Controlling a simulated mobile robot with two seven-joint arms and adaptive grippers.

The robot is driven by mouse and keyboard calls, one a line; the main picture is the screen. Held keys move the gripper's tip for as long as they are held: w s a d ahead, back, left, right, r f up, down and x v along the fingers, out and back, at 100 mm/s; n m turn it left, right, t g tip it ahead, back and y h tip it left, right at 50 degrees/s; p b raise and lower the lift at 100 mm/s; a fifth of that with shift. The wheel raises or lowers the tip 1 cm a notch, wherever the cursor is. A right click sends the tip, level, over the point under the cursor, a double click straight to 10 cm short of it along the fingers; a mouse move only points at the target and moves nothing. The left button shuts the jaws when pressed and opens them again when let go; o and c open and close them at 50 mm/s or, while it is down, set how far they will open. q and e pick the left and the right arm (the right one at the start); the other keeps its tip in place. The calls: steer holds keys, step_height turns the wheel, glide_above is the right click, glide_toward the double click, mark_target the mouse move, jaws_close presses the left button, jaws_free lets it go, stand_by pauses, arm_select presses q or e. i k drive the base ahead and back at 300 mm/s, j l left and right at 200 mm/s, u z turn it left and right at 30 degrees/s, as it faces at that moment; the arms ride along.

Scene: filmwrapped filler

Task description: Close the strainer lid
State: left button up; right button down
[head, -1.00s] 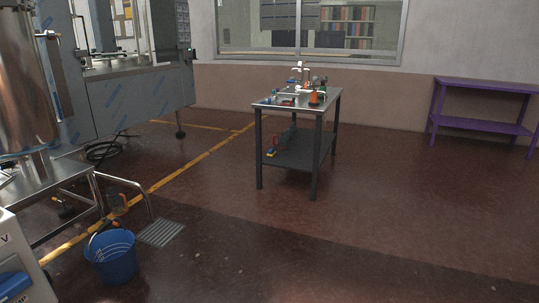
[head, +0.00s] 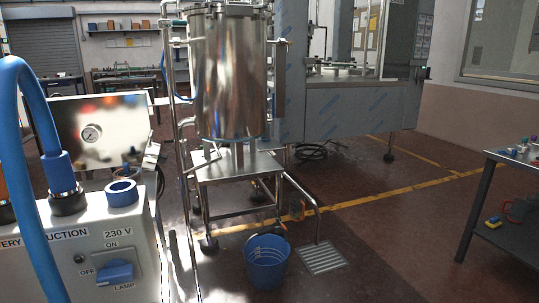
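I cannot make out a strainer or its lid for certain in the head view. A tall shiny steel vessel (head: 228,75) stands on a steel stand (head: 235,168) in the middle, with pipes and fittings beside it. Its top is near the upper picture edge, so I cannot tell how any lid there sits. Neither of my grippers is in view.
A grey control box (head: 95,245) with a blue hose (head: 50,160) is close at left. A blue bucket (head: 267,268) stands by a floor grate (head: 323,258). A large steel machine (head: 350,110) is behind. A work table (head: 510,162) is at right, with open floor before it.

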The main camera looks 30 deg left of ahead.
mark_target(150, 159)
steer(key=i+l+u, duration=0.15)
steer(key=u, duration=0.3)
steer(key=i+l+u, duration=0.2)
steer(key=u, duration=0.25)
steer(key=i+l+u, duration=0.1)
steer(key=l+u, duration=0.25)
steer(key=u, duration=0.15)
steer(key=i+l+u, duration=0.1)
steer(key=l+u, duration=0.15)
steer(key=u, duration=0.2)
steer(key=i+l+u, duration=0.1)
steer(key=l+u, duration=0.15)
steer(key=u, duration=0.15)
steer(key=l+u, duration=0.25)
steer(key=u, duration=0.2)
